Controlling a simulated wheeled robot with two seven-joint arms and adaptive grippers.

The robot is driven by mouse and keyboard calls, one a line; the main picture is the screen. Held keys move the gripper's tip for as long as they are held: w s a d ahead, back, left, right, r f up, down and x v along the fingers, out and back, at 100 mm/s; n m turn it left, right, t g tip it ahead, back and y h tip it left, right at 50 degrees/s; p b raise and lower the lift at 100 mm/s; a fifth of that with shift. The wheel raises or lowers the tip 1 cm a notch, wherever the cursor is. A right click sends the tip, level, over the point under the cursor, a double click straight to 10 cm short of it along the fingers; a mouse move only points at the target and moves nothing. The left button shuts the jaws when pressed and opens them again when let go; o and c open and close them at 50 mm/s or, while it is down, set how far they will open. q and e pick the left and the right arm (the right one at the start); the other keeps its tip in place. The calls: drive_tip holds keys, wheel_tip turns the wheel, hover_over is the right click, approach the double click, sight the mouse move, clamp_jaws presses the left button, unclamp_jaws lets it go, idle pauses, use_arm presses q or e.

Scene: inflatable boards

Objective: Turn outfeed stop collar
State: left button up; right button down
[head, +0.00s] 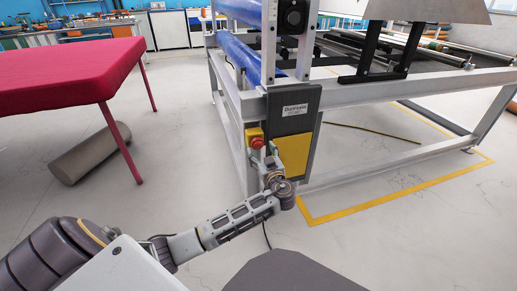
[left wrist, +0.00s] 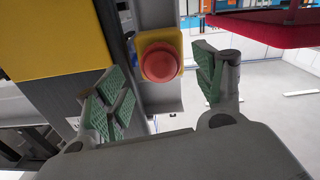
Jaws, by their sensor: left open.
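The red round stop button (head: 257,143) sits on a small yellow box (head: 249,133) on the machine's front post. In the left wrist view the red button (left wrist: 160,62) shows face-on, with its yellow housing (left wrist: 145,44) around it. My left gripper (head: 267,163) is at the post, just below and in front of the button. Its two green-padded fingers are spread open, one to each side of the button in the left wrist view. They look apart from it, and nothing is between them. The collar cannot be told apart from the button. My right gripper is not in view.
A dark panel with a white label (head: 295,110) and a yellow plate (head: 293,154) are right beside the button. The grey machine frame (head: 400,160) extends right. A red-covered table (head: 65,72) stands left, with a brown roll (head: 90,153) under it. Floor between is clear.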

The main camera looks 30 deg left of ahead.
sight(259, 147)
use_arm(q)
drive_tip(key=x, duration=0.3)
drive_tip(key=shift+a+b, duration=0.1)
drive_tip(key=shift+b, duration=0.3)
drive_tip(key=shift+w+a, duration=0.4)
drive_tip(key=shift+a, duration=0.05)
drive_tip(key=shift+c, duration=0.6)
drive_tip(key=c, duration=0.9)
